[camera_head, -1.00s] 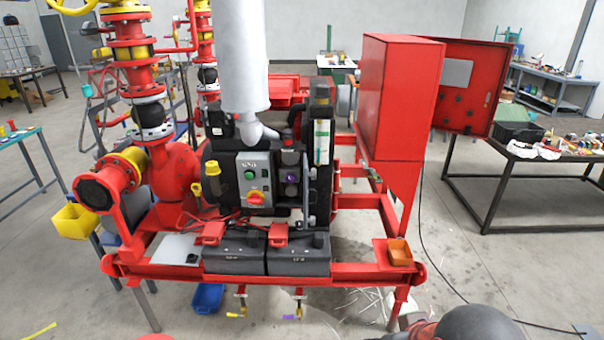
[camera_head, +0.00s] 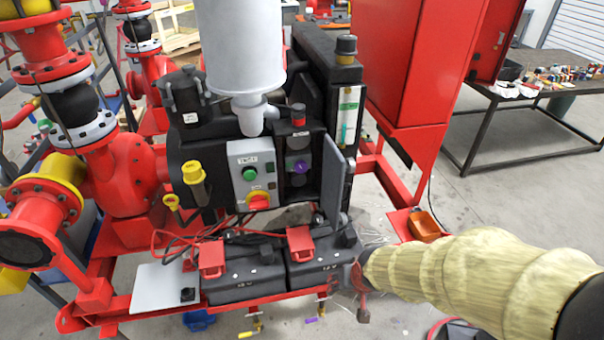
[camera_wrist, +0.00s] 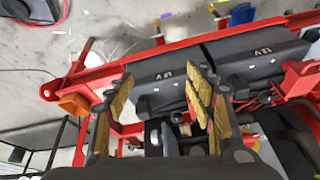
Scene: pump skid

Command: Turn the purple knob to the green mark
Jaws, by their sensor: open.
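The purple knob (camera_head: 300,167) sits in a recessed dark bay on the engine in the head view, right of the grey control panel (camera_head: 253,178). A hinged grey cover (camera_head: 334,178) stands open at its right. I cannot make out the green mark beside the knob. My gripper (camera_head: 361,285) is small and dark in the head view, at the end of my yellow-sleeved arm, by the right battery's lower right corner and below the knob. In the wrist view my gripper (camera_wrist: 160,108) is open and empty, its yellow-padded fingers spread before the batteries. The knob is not identifiable there.
Two black batteries (camera_head: 240,277) with red terminal covers stand on the red skid frame below the panel. The panel carries a green button (camera_head: 249,174) and a red-yellow switch (camera_head: 259,200). Red cables run left of the batteries.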

